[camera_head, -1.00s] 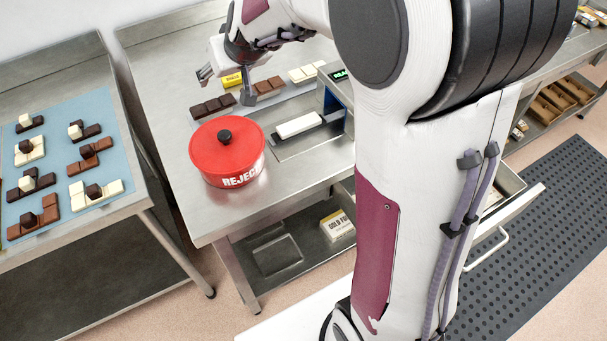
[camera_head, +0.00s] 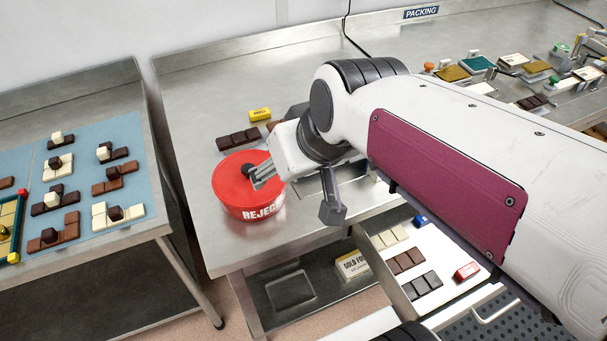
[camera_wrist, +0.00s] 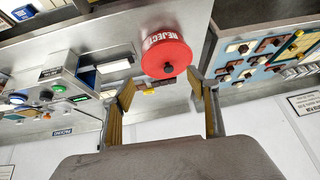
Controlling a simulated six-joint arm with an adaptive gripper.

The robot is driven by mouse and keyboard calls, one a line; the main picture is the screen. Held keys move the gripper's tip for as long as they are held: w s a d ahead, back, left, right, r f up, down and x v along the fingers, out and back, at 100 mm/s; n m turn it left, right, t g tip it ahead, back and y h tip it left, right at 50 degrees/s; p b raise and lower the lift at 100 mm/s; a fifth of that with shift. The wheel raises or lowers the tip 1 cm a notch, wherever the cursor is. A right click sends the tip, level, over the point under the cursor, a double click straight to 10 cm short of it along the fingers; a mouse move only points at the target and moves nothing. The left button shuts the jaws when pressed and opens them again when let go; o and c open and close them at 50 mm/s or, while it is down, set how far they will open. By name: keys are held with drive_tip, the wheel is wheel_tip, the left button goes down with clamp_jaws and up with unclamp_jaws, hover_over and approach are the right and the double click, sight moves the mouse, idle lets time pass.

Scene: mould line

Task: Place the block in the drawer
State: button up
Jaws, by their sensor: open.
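My gripper (camera_head: 297,190) is open and empty, with its fingers spread over the bench beside the red REJECT pot. One finger overlaps the pot's lid knob in the head view. In the wrist view my gripper (camera_wrist: 160,90) has nothing between its pads, and the pot lies beyond the tips. A small yellow block (camera_head: 260,115) rests on the bench behind the pot; it also shows in the wrist view (camera_wrist: 149,91). The drawer (camera_head: 403,300) is pulled out under the bench.
The red REJECT pot (camera_head: 232,203), lid on, stands near the bench's front left. Dark chocolate (camera_head: 238,139) lies behind it. A side table (camera_head: 150,225) at left holds stacked chocolate pieces on a blue mat. A GOLD FOIL box (camera_head: 352,265) sits on the lower shelf.

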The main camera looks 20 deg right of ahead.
drive_tip(key=s+d+f, duration=0.1)
drive_tip(key=s, duration=0.9)
drive_tip(key=shift+d+f+g+h, duration=0.4)
drive_tip(key=shift+o, duration=0.4)
drive_tip(key=w+d+t, duration=0.2)
drive_tip(key=w, duration=2.2)
drive_tip(key=shift+m+t+h, duration=0.3)
drive_tip(key=shift+m+t, duration=0.3)
drive_tip(key=shift+t, duration=0.1)
drive_tip(key=w+r+x, duration=0.1)
drive_tip(key=x, duration=0.6)
drive_tip(key=w+d+r+x, duration=0.1)
drive_tip(key=x, duration=0.7)
drive_tip(key=w+d+r+x, duration=0.1)
drive_tip(key=x, duration=0.7)
drive_tip(key=shift+w+r, duration=0.25)
drive_tip(key=shift+w+d+f, duration=0.1)
drive_tip(key=shift+w+f, duration=0.2)
